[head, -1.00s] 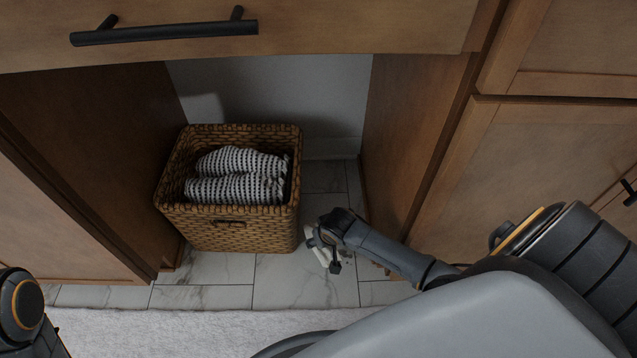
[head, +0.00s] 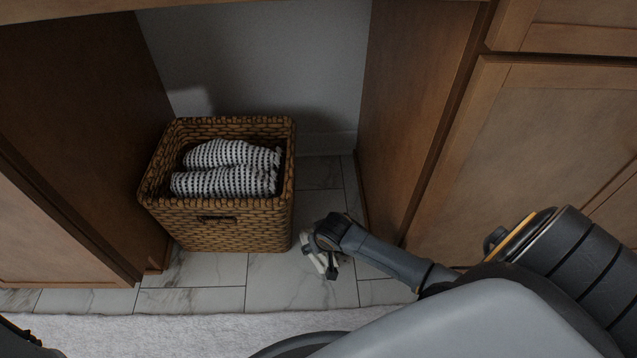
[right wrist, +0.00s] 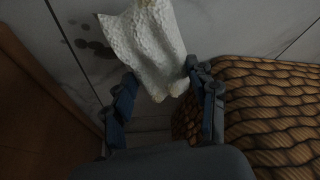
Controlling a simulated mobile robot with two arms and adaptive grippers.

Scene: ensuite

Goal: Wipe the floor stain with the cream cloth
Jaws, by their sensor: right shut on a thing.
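The cream cloth (right wrist: 146,45) hangs from my right gripper (right wrist: 160,78), pinched between its two fingers. In the head view the cloth (head: 315,262) shows only as a small pale piece at my right gripper (head: 325,245), low over the floor tiles beside the basket. The floor stain (right wrist: 96,48) is a group of dark spots on the pale tile, just left of the cloth in the right wrist view. The cloth may cover part of it. I cannot make the stain out in the head view. Only a bit of my left arm shows at the lower left; its gripper is out of view.
A wicker basket (head: 217,233) holding striped cloths (head: 225,182) stands left of my right gripper. Wooden cabinet panels (head: 420,110) flank the recess on both sides. A pale rug (head: 180,333) lies in front. Bare tile lies in front of the basket.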

